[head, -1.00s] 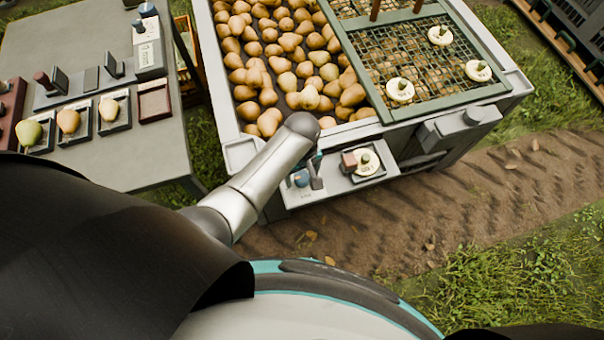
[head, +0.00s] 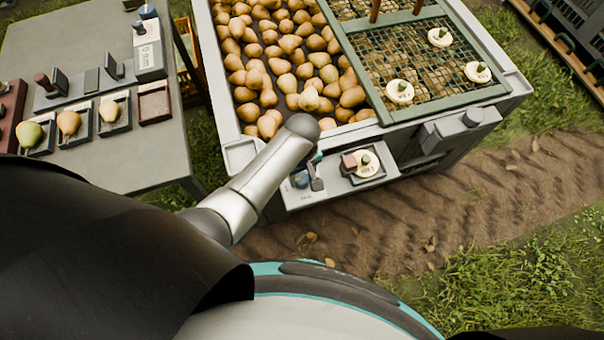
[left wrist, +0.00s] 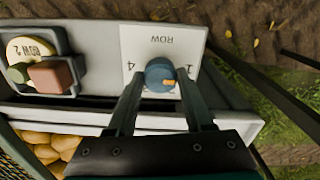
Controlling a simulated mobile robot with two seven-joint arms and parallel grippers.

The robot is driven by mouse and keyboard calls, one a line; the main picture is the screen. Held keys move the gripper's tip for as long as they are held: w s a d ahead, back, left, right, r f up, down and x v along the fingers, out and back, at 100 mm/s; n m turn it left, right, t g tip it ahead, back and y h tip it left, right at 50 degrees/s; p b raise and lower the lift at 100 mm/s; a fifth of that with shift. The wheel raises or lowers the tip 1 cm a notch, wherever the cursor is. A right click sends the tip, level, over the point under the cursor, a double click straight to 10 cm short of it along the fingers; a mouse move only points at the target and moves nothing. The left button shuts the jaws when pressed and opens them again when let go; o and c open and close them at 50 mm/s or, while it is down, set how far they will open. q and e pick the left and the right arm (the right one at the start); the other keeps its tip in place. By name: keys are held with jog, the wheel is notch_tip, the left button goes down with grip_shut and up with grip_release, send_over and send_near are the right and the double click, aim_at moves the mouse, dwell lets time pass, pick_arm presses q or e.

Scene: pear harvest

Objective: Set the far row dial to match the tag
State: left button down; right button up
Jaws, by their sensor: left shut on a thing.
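The blue row dial (left wrist: 158,74) has an orange mark on its lower right side in the left wrist view. The dial (head: 300,180) also shows on the cart's front ledge in the head view. My left gripper (left wrist: 162,78) is shut on the dial, a finger on each side. A round cream tag (left wrist: 25,46) reading "ROW 2" lies in a small tray beside the plate, partly under a reddish block (left wrist: 50,75). My right gripper is not in view.
The cart holds many pears (head: 290,75) and a green-framed mesh (head: 400,60) with several round cream tags. A grey table (head: 110,160) with pears in trays stands at the left. Bare soil (head: 450,205) lies in front of the cart.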

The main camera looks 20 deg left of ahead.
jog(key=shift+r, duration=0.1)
pick_arm(q)
jog(key=shift+r+m+p, duration=0.15)
jog(key=shift+m+p, duration=0.55)
jog(key=shift+p, duration=0.05)
jog(key=m+p, duration=0.2)
jog(key=m, duration=0.1)
jog(key=shift+a+m+p, duration=0.1)
jog(key=shift+m+p, duration=0.3)
jog(key=shift+m, duration=0.3)
jog(key=shift+m+p, duration=0.35)
jog(key=shift+m, duration=1.25)
jog(key=shift+m+p, duration=0.55)
jog(key=shift+m, duration=0.85)
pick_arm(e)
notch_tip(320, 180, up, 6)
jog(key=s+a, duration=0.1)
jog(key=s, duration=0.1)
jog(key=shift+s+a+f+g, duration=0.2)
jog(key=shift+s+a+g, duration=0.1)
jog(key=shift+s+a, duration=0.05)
